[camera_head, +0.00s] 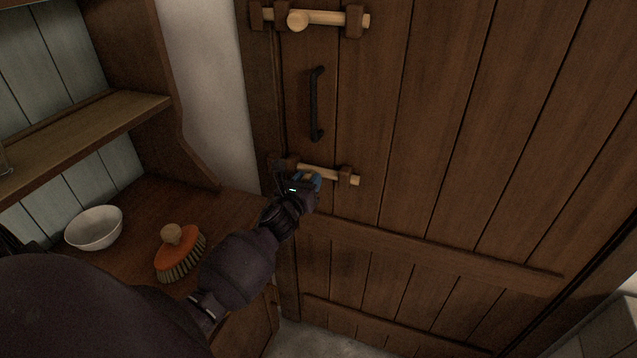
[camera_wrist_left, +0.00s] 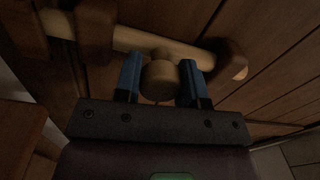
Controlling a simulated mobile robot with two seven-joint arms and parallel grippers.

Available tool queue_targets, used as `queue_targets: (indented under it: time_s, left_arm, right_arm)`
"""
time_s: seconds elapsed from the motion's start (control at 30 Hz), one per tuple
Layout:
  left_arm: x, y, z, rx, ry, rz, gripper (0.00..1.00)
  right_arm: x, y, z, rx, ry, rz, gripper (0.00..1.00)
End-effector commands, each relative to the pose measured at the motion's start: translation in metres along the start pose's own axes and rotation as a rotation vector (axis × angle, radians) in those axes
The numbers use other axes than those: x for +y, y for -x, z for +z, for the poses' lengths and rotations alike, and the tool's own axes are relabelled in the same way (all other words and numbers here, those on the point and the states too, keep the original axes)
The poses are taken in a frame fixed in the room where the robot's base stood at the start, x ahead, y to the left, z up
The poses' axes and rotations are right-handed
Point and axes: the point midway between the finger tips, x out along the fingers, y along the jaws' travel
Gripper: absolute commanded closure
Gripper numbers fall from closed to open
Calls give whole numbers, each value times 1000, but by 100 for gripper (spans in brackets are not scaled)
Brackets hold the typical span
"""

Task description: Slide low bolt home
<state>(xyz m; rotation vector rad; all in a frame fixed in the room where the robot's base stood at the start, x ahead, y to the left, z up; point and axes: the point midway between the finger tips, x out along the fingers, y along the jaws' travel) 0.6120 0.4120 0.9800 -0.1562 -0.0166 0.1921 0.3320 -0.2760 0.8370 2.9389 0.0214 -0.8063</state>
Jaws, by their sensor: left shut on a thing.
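The low bolt (camera_head: 330,174) is a pale wooden bar lying across the left side of the plank door, below the black handle. In the left wrist view the bolt (camera_wrist_left: 200,57) passes through a dark bracket on each side of its round knob (camera_wrist_left: 160,82). Its right end sticks out a little past the right bracket, and its left end reaches beyond the left bracket. My left gripper (camera_head: 312,181) is at the bolt. Its blue fingers (camera_wrist_left: 160,85) are shut on the knob, one on each side. In the head view the gripper hides the knob and part of the bolt.
An upper bolt (camera_head: 325,17) with a round knob and a black handle (camera_head: 316,104) are higher on the door (camera_head: 440,130). At the left, a wooden dresser (camera_head: 236,208) holds a white bowl (camera_head: 95,228) and an orange brush (camera_head: 180,252) near my left arm.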

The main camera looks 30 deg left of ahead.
Motion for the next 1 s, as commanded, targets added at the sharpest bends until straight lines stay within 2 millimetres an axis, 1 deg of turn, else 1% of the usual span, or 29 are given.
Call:
queue_targets:
  time_s: [0.03,0.1,0.43,0.47,0.6,0.63,0.87,1.0]
  left_arm:
    - [8,0,1,2,-4,4,100]
    - [14,1,2,2,-4,3,100]
    - [18,1,3,1,-1,6,100]
    - [18,1,3,1,-2,7,60]
    - [18,1,3,1,-1,6,38]
    - [18,1,3,1,-1,5,37]
    - [16,1,3,1,-1,3,37]
    - [16,6,2,2,-1,3,37]
  right_arm:
    - [0,0,-1,1,0,0,100]
    - [0,1,-1,1,0,0,100]
    - [0,4,4,-9,-1,2,100]
    - [0,4,5,-11,-2,2,100]
    - [1,6,8,-17,-3,3,100]
    - [1,6,8,-18,-3,3,100]
    - [0,6,7,-16,-4,3,100]
    - [0,4,5,-11,-3,2,100]
